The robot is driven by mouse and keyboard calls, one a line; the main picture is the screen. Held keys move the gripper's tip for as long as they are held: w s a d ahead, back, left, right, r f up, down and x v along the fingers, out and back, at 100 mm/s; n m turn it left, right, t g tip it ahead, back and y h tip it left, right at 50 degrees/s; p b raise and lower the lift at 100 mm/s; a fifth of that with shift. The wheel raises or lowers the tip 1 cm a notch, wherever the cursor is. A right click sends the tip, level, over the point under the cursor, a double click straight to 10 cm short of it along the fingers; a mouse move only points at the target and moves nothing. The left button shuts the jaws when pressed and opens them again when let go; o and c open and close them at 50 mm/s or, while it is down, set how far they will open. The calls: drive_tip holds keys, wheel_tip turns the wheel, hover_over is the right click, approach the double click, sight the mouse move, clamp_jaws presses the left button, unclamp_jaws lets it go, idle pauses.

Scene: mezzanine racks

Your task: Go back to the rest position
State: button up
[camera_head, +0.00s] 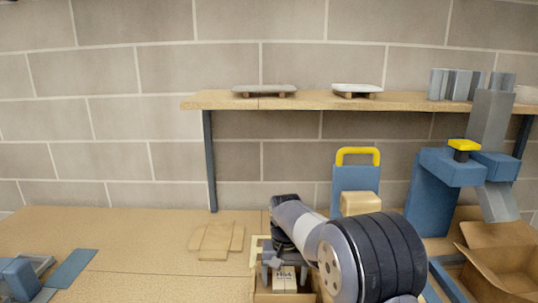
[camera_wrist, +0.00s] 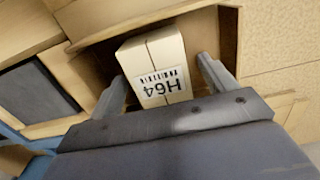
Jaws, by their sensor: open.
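My gripper (camera_head: 273,268) hangs at the end of my arm over an open cardboard box at the front middle of the bench. In the wrist view, my gripper (camera_wrist: 165,85) has its two fingers spread, one on each side of a small cream carton (camera_wrist: 155,58) labelled H64. The carton sits inside the open box (camera_wrist: 228,40). The carton also shows in the head view (camera_head: 285,279), below the fingers. The fingers look apart from the carton's sides. My arm hides part of the box in the head view.
A wooden shelf (camera_head: 230,102) runs above the bench against a block wall. A blue machine with a yellow knob (camera_head: 464,145) stands at right, beside an open cardboard box (camera_head: 505,262). A blue stand with a yellow handle (camera_head: 358,152) is behind my arm. Flat boards (camera_head: 215,238) lie left; bench there is mostly clear.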

drive_tip(key=shift+r+p, duration=0.35)
drive_tip(key=shift+r, duration=1.05)
